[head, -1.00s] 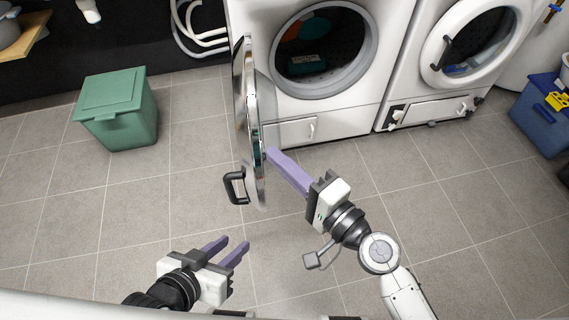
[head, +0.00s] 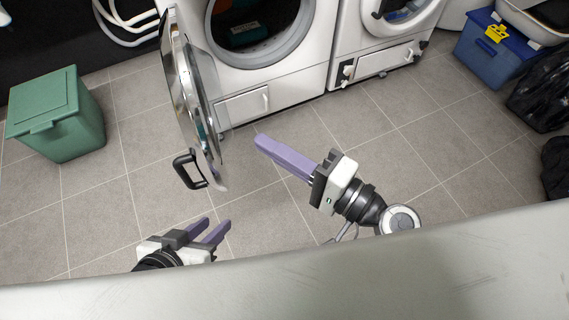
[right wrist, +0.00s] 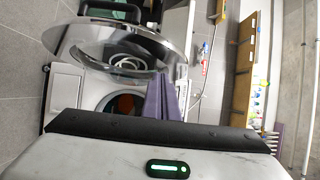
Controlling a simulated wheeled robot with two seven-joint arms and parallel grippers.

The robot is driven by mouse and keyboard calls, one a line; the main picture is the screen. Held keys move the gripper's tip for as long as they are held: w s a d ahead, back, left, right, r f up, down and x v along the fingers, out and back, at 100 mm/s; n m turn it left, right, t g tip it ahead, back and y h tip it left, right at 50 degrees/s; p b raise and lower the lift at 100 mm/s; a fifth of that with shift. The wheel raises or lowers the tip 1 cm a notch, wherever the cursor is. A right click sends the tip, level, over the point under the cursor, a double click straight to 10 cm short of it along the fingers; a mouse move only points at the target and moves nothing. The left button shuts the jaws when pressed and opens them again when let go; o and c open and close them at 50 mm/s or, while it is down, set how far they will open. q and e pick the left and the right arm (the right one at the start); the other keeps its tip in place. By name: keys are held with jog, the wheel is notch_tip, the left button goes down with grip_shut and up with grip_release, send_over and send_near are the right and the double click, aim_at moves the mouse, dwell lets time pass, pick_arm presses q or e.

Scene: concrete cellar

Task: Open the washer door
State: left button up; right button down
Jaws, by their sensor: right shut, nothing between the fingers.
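The washer (head: 282,86) stands at the top of the head view with its round opening uncovered; dark and coloured items show in the drum. Its round door (head: 197,92) is swung wide open to the left, with a black handle (head: 188,171) on its outer side. The door also shows in the right wrist view (right wrist: 160,45). My right gripper (head: 258,141) is shut and empty, right of the door's edge and apart from it in the head view; its fingers also show in the right wrist view (right wrist: 160,98). My left gripper (head: 213,226) is open and empty, below the handle.
A second front-loader (head: 375,62) stands to the right of the washer. A green bin (head: 58,115) is at the left, and a blue box (head: 490,55) is at the upper right. A pale surface crosses the bottom of the head view.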

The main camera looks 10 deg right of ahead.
pick_arm(q)
jog(key=shift+d+f+m+g+b, duration=0.3)
jog(key=shift+d+f+b, duration=0.15)
jog(key=shift+f+b, duration=0.1)
pick_arm(e)
jog(key=shift+s+d, duration=0.3)
jog(key=shift+s, duration=0.35)
jog(key=shift+s+d, duration=0.3)
jog(key=shift+s, duration=0.4)
jog(key=shift+s+d, duration=0.3)
jog(key=shift+s, duration=0.35)
